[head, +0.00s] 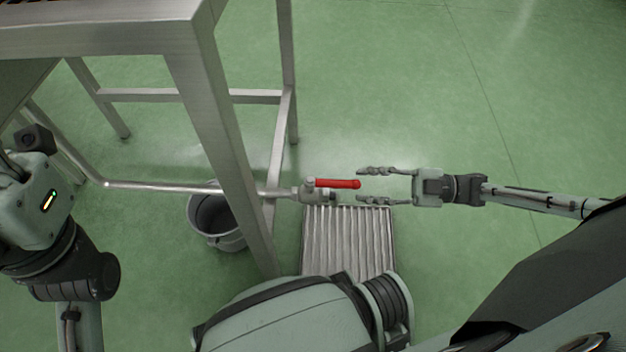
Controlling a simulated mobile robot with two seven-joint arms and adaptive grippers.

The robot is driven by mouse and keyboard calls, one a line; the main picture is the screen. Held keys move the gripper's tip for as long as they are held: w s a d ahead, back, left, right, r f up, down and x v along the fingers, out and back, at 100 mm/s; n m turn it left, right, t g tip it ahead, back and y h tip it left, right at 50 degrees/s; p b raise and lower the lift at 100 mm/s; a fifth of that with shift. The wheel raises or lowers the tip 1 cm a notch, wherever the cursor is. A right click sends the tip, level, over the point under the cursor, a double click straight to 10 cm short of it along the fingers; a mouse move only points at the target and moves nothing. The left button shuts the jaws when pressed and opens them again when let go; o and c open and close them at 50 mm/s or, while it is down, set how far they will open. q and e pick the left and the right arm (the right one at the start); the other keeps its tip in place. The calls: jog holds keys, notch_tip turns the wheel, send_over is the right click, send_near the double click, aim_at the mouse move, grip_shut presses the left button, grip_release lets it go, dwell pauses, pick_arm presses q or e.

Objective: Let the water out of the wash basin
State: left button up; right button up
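A drain valve (314,194) with a red lever handle (337,183) sits at the end of a metal drain pipe (160,188). The lever points right, in line with the pipe. My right gripper (374,186) is open, its fingers pointing left. The lever's rounded tip is just left of the fingertips, at about the height of the gap between them in the picture; whether they touch it I cannot tell. My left arm is at the left edge, and its fingers are not in view. The basin itself is not clearly visible, nor is any water.
A metal stand (215,110) with legs and crossbars fills the upper left. A grey bucket (217,222) stands on the floor below the pipe. A slatted floor grate (348,240) lies below the valve. The green floor (450,90) at the upper right is clear.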

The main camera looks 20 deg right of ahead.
aim_at(316, 183)
jog(key=shift+x, duration=4.15)
grip_shut()
